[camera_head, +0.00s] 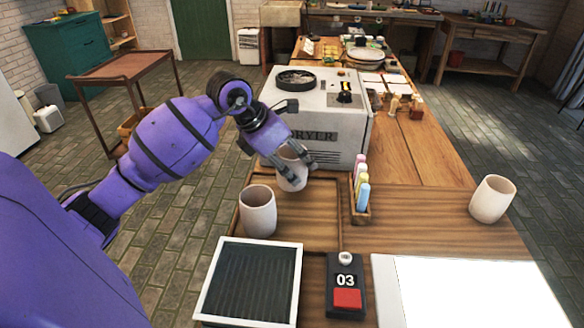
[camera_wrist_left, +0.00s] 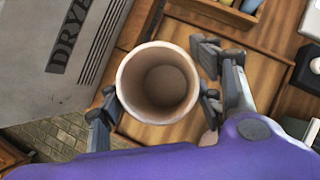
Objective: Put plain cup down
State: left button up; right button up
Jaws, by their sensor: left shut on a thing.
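A plain pale beige cup (camera_head: 292,176) is held upright over the back part of a shallow wooden tray (camera_head: 310,240). My left gripper (camera_head: 290,170) is shut on its sides, and the fingers hide part of it. In the left wrist view the cup (camera_wrist_left: 158,84) shows its open, empty inside between the two fingers. I cannot tell whether its base touches the tray. A second beige cup (camera_head: 258,212) stands at the tray's front left. A third (camera_head: 492,199) stands on the table at the right. My right gripper is not in view.
The dryer (camera_head: 318,115) stands close behind the held cup. A rack of coloured bottles (camera_head: 361,190) is at the tray's right. A dark ribbed panel in a white frame (camera_head: 250,283), a button box (camera_head: 346,285) and a white sheet (camera_head: 470,292) lie in front.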

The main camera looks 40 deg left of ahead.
pick_arm(q)
jog(key=shift+f, duration=1.2)
jog(key=shift+f, duration=0.2)
jog(key=o, duration=1.4)
jog(key=shift+r, duration=0.3)
jog(key=v, duration=1.2)
jog(key=shift+f, duration=0.1)
